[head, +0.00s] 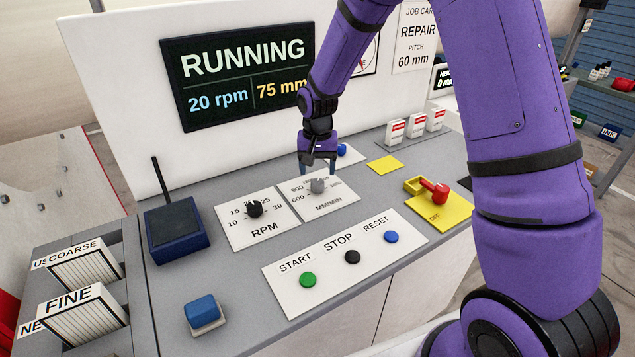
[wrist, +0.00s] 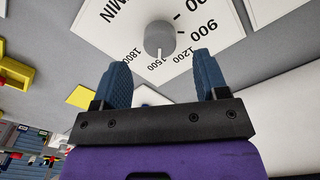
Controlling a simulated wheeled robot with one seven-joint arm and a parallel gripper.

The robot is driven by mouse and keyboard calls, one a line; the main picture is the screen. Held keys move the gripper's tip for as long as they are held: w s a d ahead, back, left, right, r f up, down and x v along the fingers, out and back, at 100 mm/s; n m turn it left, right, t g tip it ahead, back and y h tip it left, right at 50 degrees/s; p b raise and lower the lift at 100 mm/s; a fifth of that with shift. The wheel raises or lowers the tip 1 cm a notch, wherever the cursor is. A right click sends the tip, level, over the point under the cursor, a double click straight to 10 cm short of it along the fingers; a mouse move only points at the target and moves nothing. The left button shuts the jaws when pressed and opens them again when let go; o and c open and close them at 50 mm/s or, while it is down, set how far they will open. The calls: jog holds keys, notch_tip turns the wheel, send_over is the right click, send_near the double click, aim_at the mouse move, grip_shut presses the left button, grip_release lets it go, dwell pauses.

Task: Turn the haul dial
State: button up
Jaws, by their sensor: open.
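The haul dial is a grey knob (head: 317,185) on a white plate (head: 326,205) marked MM/MIN, right of the black RPM knob (head: 255,208). In the wrist view the grey knob (wrist: 159,40) stands just beyond my fingertips, near the middle between them, with numbers 600 to 1800 around it. A pale pointer line on it faces near 1500. My gripper (head: 318,168) is open above the knob; its two blue fingers (wrist: 162,75) are apart with nothing between them. In the head view the fingers hide part of the plate's markings.
A screen (head: 240,75) reads RUNNING, 20 rpm, 75 mm. START (head: 308,280), STOP (head: 352,257) and RESET (head: 391,237) buttons lie in front. A red-handled switch (head: 436,190) marked OFF is at right, and a blue radio (head: 174,225) at left.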

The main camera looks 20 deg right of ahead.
aim_at(317, 182)
jog(key=shift+f, duration=2.6)
jog(key=shift+c, duration=0.5)
jog(key=c, duration=0.8)
jog(key=shift+n, duration=0.3)
jog(key=n, duration=0.3)
jog(key=shift+n, duration=2.6)
